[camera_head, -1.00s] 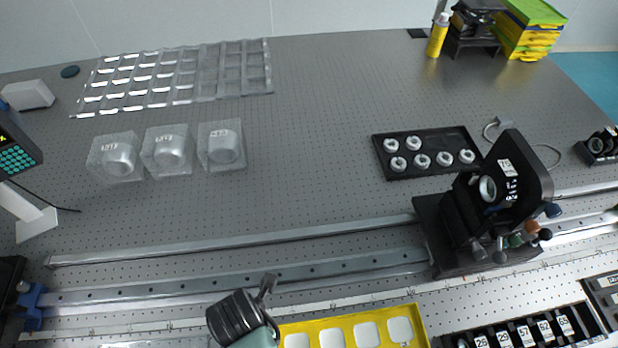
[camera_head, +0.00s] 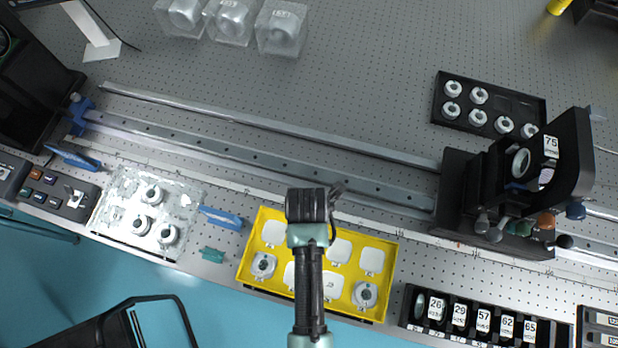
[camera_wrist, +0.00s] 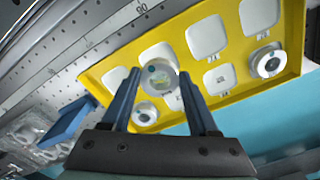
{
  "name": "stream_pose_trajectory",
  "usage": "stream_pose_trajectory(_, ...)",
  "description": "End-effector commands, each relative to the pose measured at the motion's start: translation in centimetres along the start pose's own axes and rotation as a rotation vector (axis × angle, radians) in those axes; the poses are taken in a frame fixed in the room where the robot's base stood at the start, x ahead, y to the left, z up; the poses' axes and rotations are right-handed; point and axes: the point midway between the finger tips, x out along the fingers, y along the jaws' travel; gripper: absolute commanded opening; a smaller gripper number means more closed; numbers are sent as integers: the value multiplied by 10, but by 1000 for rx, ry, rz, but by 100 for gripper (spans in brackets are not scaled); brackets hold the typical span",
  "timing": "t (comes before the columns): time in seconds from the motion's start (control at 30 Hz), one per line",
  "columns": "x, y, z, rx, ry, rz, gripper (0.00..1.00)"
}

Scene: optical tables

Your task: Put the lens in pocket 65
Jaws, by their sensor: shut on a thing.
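My gripper (camera_wrist: 158,84) is shut on a round clear lens (camera_wrist: 159,73), held between its blue fingertips above the yellow tray in the wrist view. In the head view my gripper (camera_head: 318,204) is over the tray's back edge, and I cannot make out the lens there. A black rack (camera_head: 408,318) at the lower right has a row of pockets with white number labels. Pocket 65 (camera_head: 529,331) is the rightmost labelled one, beside 62. My gripper is well to the left of the rack.
The yellow tray (camera_head: 252,232) has white square pads and several round ringed pieces. A tall black mount labelled 75 (camera_head: 551,147) stands on the rail (camera_head: 300,170), behind the rack. A black tray (camera_head: 520,104) with round pieces lies behind. A clear tray (camera_head: 118,190) is at left.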

Motion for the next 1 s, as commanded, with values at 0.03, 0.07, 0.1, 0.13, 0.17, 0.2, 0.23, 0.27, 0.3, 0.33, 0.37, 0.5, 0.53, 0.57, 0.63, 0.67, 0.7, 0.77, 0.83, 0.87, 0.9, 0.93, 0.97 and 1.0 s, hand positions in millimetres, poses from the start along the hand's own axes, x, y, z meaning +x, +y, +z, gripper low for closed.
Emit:
stream_pose_trajectory(0.03, 4, 0, 0, 0, 0, 0, 5)
stream_pose_trajectory(0.07, 7, 0, 0, 0, 0, -1, 5)
stream_pose_trajectory(0.1, 12, 0, 0, 0, 0, -1, 5)
stream_pose_trajectory(0.13, 16, 0, 0, 0, 1, -2, 5)
stream_pose_trajectory(0.17, 21, 0, 0, 0, 1, -2, 5)
stream_pose_trajectory(0.2, 27, 0, 0, 0, 1, -2, 5)
stream_pose_trajectory(0.23, 31, 0, 0, 0, 1, -1, 5)
stream_pose_trajectory(0.27, 35, 0, 0, 0, 0, -1, 5)
stream_pose_trajectory(0.3, 39, 0, 0, 0, 0, 0, 5)
stream_pose_trajectory(0.33, 41, 0, 0, 0, -1, 1, 5)
stream_pose_trajectory(0.37, 43, 0, 0, 0, 0, 0, 5)
stream_pose_trajectory(0.5, 45, 0, 0, 0, -1, 2, 5)
stream_pose_trajectory(0.53, 44, 0, 0, 0, -1, 1, 5)
stream_pose_trajectory(0.57, 44, 0, 0, 0, -1, 1, 5)
stream_pose_trajectory(0.63, 45, 0, 0, 0, -1, 1, 5)
stream_pose_trajectory(0.67, 45, 0, 0, 0, -1, 1, 5)
stream_pose_trajectory(0.7, 46, 0, 0, 0, -1, 1, 5)
stream_pose_trajectory(0.77, 49, 0, 0, 0, -1, 1, 5)
stream_pose_trajectory(0.83, 48, 0, 0, 0, -1, 2, 71)
stream_pose_trajectory(0.87, 48, 0, 0, 0, -1, 1, 76)
stream_pose_trajectory(0.9, 48, 0, 0, 0, -1, 1, 84)
stream_pose_trajectory(0.93, 48, 0, 0, 0, -1, 1, 89)
stream_pose_trajectory(0.97, 48, 0, 0, 0, -1, 1, 90)
stream_pose_trajectory(1.0, 48, 0, 0, 0, -1, 1, 90)
